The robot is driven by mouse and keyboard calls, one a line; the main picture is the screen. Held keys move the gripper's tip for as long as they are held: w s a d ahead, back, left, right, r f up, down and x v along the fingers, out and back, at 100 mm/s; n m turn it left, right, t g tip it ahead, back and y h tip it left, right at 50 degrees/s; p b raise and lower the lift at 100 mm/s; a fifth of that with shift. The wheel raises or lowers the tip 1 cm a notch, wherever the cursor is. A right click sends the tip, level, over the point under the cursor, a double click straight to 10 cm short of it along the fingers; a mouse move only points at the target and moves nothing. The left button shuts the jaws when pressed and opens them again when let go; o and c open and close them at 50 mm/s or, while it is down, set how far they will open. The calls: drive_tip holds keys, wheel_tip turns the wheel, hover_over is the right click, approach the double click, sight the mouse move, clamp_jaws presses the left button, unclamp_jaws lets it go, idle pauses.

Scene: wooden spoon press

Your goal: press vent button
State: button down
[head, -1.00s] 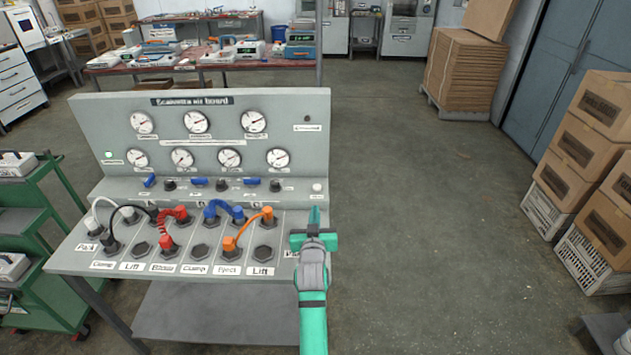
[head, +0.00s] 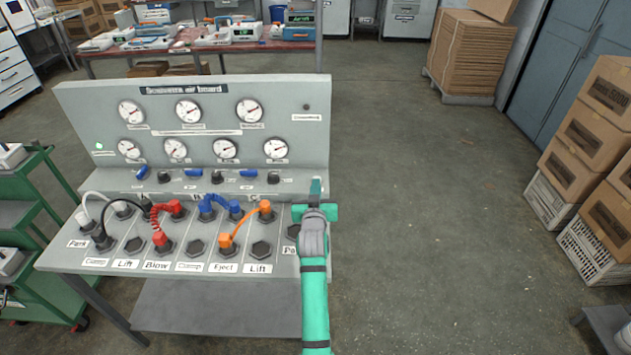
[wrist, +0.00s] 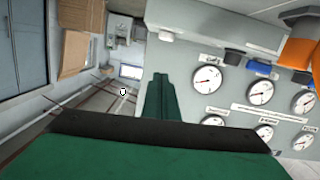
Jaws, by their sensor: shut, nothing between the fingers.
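The grey air board (head: 65,120) carries gauges, a row of valves and a lower panel with hoses. A small white button, which I take for the vent button, shows in the wrist view (wrist: 166,37) at the end of the valve row; its label is not readable. In the wrist view the shut green fingers (wrist: 160,85) show apart from the button in the picture; I cannot tell the exact gap.
Blue (head: 221,206), red (head: 160,222) and orange (head: 245,226) hoses stand up from the lower panel left of my gripper. A green cart (head: 30,250) is at the left. Stacked boxes (head: 600,135) stand at the right; the floor between is clear.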

drive_tip(key=w, duration=0.4)
drive_tip(key=w+f, duration=0.1)
drive_tip(key=w, duration=0.2)
drive_tip(key=shift+w+a, duration=0.1)
drive_tip(key=shift+a, duration=0.1)
drive_tip(key=f, duration=0.1)
drive_tip(key=w+f, duration=0.1)
drive_tip(key=shift+d+f, duration=0.1)
drive_tip(key=shift+f, duration=0.25)
drive_tip(key=shift+w+d+f, duration=0.15)
drive_tip(key=shift+w+f, duration=0.05)
drive_tip(key=shift+f, duration=0.45)
